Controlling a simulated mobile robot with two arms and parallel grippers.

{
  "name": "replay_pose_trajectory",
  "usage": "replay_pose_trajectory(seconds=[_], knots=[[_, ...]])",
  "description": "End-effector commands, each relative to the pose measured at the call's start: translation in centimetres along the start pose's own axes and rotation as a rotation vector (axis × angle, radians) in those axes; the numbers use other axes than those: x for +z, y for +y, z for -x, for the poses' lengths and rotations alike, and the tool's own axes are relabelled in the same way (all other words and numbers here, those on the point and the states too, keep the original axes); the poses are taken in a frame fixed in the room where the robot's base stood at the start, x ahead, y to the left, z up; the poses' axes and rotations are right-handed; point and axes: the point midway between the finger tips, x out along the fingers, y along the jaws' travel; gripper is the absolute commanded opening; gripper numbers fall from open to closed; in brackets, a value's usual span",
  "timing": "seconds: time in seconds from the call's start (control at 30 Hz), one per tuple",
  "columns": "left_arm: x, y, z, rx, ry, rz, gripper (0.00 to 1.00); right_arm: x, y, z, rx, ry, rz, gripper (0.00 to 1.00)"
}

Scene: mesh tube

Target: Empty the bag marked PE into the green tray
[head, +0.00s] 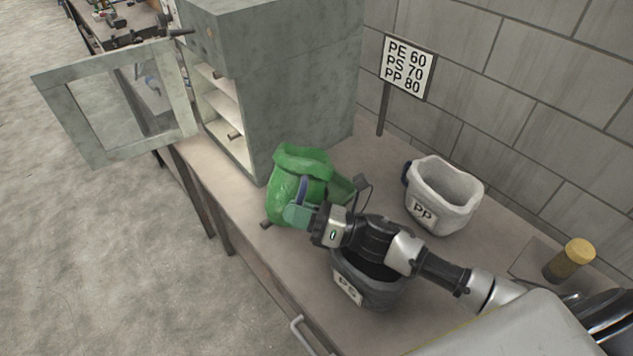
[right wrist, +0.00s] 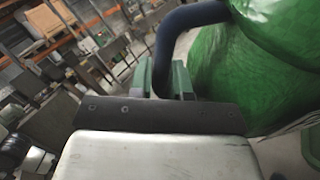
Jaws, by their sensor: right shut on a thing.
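A green bag (head: 298,178) with a rolled, open rim and a dark blue handle (head: 302,190) is beside the front of the cabinet, a little tilted. No label shows on it. My right gripper (head: 300,212) is shut on its handle. In the right wrist view the fingers (right wrist: 166,82) close around the blue handle (right wrist: 172,40), with the green bag (right wrist: 265,70) at the right. Whether the bag touches the table cannot be told. A flat dark green piece (head: 345,189) shows partly behind the bag; I cannot tell whether it is the green tray. My left gripper is not in view.
A pale bag marked PP (head: 446,192) and a dark grey bag marked PS (head: 372,292) stand on the table (head: 375,160), the latter under my right arm. A cabinet (head: 300,80) with shelves has its door (head: 112,105) open. A sign (head: 407,68) reads PE 60, PS 70, PP 80.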

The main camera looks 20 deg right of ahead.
Motion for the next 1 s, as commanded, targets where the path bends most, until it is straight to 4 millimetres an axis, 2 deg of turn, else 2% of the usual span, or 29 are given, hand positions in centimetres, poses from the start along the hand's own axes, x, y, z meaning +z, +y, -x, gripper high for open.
replay_pose_trajectory(seconds=[0.1, 0.27, 0.37, 0.5, 1.0], knots=[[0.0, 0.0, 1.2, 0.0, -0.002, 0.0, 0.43, 1.5, 0.1, -0.1, 0.002, -0.026, -0.07, 0.0], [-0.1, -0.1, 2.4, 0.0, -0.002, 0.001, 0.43, 2.9, 0.1, 0.0, 0.003, -0.059, -0.168, 0.0], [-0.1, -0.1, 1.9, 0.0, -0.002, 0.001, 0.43, 2.6, -0.7, 0.2, 0.004, -0.079, -0.23, 0.0], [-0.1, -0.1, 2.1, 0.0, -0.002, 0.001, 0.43, 2.9, -1.1, 0.3, 0.005, -0.1, -0.288, 0.0], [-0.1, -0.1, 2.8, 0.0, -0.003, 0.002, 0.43, 4.0, -1.7, 0.5, 0.01, -0.137, -0.392, 0.0]])
